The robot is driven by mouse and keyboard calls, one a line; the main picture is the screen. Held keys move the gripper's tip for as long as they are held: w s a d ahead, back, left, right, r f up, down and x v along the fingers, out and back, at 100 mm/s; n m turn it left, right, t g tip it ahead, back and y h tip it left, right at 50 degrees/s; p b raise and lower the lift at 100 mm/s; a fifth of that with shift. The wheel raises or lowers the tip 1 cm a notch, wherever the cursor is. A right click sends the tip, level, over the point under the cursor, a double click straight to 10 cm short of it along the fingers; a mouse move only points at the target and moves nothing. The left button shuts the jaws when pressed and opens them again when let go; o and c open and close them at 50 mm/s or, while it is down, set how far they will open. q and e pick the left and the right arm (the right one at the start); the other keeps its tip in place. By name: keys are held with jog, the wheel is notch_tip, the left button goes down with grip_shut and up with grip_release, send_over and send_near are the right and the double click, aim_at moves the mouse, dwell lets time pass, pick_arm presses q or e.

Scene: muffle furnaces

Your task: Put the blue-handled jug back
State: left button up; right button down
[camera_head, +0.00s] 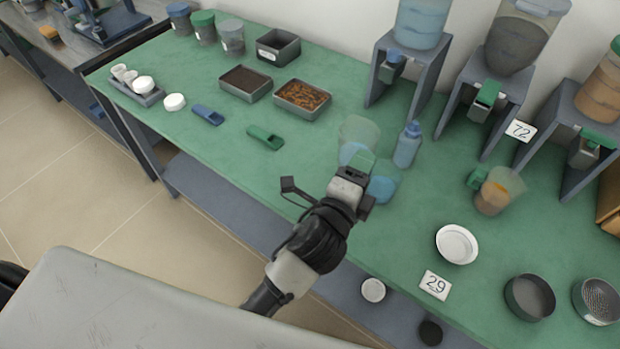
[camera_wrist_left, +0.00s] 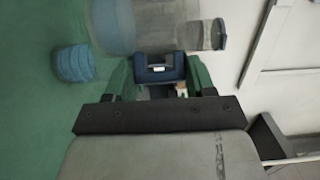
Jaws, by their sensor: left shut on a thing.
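The clear, faintly green-tinted jug (camera_head: 360,131) stands or hovers over the green bench just beyond my left gripper (camera_head: 356,178). In the left wrist view its clear body (camera_wrist_left: 112,25) shows beyond the gripper, and its blue handle (camera_wrist_left: 160,69) sits between the green fingers. My left gripper is shut on that handle. In the head view the gripper hides the handle, and I cannot tell whether the jug touches the bench. My right gripper is not in view.
A blue round thing (camera_head: 384,188) is beside the gripper, and a blue bottle (camera_head: 407,146) is close to the jug's right. A green-handled jug (camera_head: 497,190) with orange contents stands farther right. Dispensers on grey stands (camera_head: 447,107) line the back.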

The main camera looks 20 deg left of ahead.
pick_arm(q)
jog(key=shift+w+a+f, duration=0.55)
jog(key=shift+a+f, duration=1.15)
jog(key=shift+w+a+f, duration=0.5)
jog(key=shift+a+f, duration=1.2)
jog(key=shift+w+a+f, duration=0.55)
jog(key=shift+a+f, duration=1.15)
jog(key=shift+f, duration=0.1)
jog(key=o, duration=0.9)
jog(key=shift+f, duration=0.15)
jog(key=o, duration=0.5)
jog(key=shift+c, duration=0.2)
jog(key=shift+r, duration=0.35)
jog(key=b+v, duration=0.2)
jog(key=v, duration=1)
jog(key=shift+f, duration=0.15)
